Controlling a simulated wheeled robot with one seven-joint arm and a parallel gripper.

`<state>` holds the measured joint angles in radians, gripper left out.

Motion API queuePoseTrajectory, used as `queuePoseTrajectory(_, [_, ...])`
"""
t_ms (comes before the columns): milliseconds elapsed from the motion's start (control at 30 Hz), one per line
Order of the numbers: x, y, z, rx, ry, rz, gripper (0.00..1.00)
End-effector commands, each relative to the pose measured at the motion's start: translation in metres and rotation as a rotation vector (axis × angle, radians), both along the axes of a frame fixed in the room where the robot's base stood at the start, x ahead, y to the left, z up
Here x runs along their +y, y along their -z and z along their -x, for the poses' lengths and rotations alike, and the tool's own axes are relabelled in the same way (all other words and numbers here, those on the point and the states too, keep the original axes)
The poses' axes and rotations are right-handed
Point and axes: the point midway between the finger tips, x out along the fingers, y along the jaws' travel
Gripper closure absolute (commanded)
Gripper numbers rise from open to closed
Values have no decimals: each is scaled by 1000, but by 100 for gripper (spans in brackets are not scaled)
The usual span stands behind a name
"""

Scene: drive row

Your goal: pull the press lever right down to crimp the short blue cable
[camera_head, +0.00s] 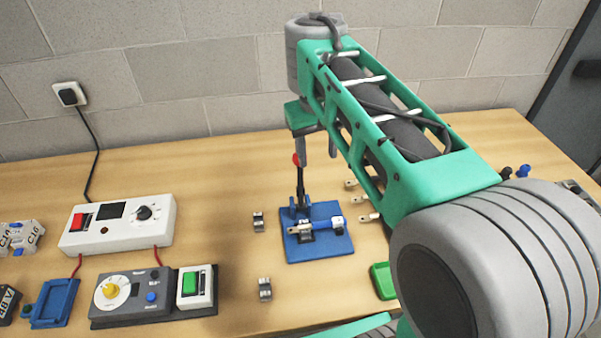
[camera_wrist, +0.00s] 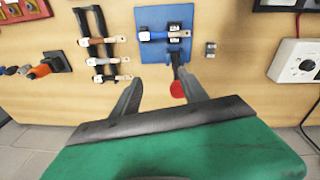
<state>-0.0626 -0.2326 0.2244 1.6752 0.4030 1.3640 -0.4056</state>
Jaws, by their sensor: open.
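The press is a blue base plate (camera_head: 331,251) on the table, with a black lever (camera_head: 300,188) standing upright at its back and a red knob (camera_head: 296,159) on top. The short blue cable (camera_head: 325,226) lies across the press and also shows in the wrist view (camera_wrist: 158,35). My gripper (camera_head: 317,156) is open and empty, pointing down near the lever's top. In the wrist view my gripper (camera_wrist: 160,82) has the red knob (camera_wrist: 177,90) close by its right finger, on the inner side of it in the picture. I cannot tell whether they touch.
More cable ends lie on a black rack (camera_wrist: 97,48), left of the press in the wrist view. Small metal clips (camera_head: 258,222) (camera_head: 265,289) lie left of the press. A white control box (camera_head: 118,225) and a grey dial unit (camera_head: 131,293) stand further left. The wall is behind.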

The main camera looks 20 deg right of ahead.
Motion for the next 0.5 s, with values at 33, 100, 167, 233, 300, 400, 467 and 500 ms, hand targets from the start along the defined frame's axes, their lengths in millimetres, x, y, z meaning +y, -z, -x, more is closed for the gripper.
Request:
queuePoseTrajectory(33, [4, 6, -13, 26, -3, -12, 49])
queuePoseTrajectory(100, [9, 5, -26, 57, -10, -33, 49])
queuePoseTrajectory(167, [15, 4, -34, 78, -17, -53, 49])
queuePoseTrajectory(233, [20, 3, -41, 94, -21, -73, 49])
queuePoseTrajectory(300, [23, 1, -45, 101, -24, -86, 49])
queuePoseTrajectory(400, [24, 7, -46, 105, -24, -92, 49])
queuePoseTrajectory(467, [25, 16, -46, 105, -26, -92, 49])
queuePoseTrajectory(500, [25, 25, -46, 106, -25, -92, 49])
